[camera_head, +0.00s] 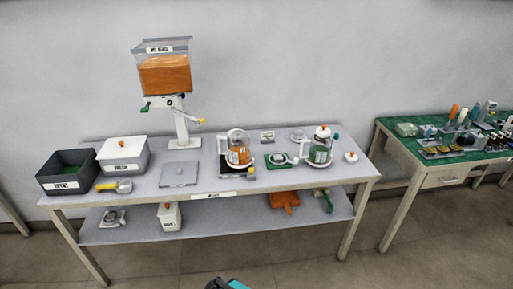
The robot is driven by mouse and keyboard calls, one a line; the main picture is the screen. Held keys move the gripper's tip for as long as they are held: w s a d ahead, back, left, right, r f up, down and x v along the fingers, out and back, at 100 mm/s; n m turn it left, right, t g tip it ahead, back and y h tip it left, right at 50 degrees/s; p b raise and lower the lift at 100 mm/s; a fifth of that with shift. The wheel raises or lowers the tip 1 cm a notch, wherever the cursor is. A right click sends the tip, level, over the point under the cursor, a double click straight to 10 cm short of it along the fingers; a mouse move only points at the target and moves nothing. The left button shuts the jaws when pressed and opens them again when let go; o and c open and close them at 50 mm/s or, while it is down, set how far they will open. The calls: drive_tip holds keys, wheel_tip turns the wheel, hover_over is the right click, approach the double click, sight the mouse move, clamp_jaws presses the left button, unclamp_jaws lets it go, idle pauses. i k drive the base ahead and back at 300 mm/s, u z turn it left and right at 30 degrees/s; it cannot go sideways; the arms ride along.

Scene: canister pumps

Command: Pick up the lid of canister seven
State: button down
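Two clear canisters stand on the grey table: one with orange contents (238,150) near the middle and one with green contents (320,150) to its right. The green one has a white top with an orange knob. A loose white lid (351,157) with an orange knob lies at the table's right end. Labels are too small to read, so I cannot tell which is canister seven. My gripper's fingers do not show; only a dark and teal part, probably of my arm, shows at the bottom edge.
On the table (215,183) stand a dark bin (68,172), a white lidded box (123,155), a flat grey plate (179,174) and a tall dispenser (165,75). The lower shelf (245,212) holds several items. A green-topped table (412,142) stands at right. The floor in front is clear.

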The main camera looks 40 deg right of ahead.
sight(351, 157)
drive_tip(key=z, duration=0.75)
drive_tip(key=k, duration=0.95)
drive_tip(key=u, duration=0.05)
drive_tip(key=i, duration=0.85)
drive_tip(key=z, duration=0.05)
